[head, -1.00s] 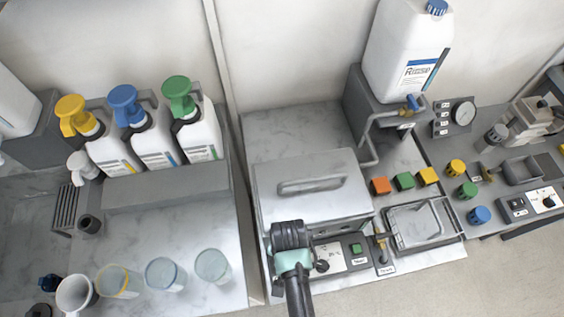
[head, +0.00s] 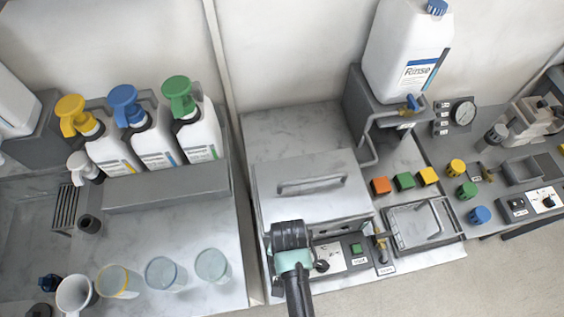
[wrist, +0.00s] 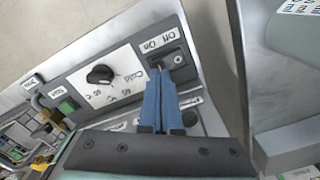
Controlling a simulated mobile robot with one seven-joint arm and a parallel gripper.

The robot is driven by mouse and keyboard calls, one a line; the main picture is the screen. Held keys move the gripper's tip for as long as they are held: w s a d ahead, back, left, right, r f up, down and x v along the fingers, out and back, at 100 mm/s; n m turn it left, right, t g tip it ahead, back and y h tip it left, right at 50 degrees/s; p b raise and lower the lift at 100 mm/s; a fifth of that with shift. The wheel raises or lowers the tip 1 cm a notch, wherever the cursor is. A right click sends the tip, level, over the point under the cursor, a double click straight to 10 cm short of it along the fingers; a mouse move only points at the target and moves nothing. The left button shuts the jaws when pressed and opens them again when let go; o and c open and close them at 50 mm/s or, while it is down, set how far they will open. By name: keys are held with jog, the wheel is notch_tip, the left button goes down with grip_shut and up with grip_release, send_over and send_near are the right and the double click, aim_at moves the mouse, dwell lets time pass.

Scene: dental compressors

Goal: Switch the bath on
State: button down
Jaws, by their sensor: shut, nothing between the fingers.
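The bath (head: 310,190) is a grey box with a closed, handled lid in the head view. Its front panel shows in the wrist view (wrist: 125,62), with a black dial (wrist: 99,75) marked Cold and 65 °C. The switch (wrist: 178,58) sits in a dark plate beside the words Off and On. My gripper (wrist: 159,76) is shut and empty, its blue fingertips right at the switch's near edge. I cannot tell whether they touch it or which way it is set. In the head view my wrist hides the fingertips and the switch.
A green button (head: 356,249) and a brass tap (head: 381,243) are right of the dial. A grey tray (head: 398,228) lies beyond them. Several clear cups (head: 212,266) stand on the left counter. A large Rinse bottle (head: 400,50) stands at the back right.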

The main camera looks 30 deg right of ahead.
jog(key=shift+f+b, duration=0.7)
jog(key=shift+f, duration=0.3)
dwell(0.5)
jog(key=shift+r, duration=0.1)
notch_tip(320, 180, up, 7)
jog(key=p, duration=0.7)
jog(key=shift+p, duration=0.35)
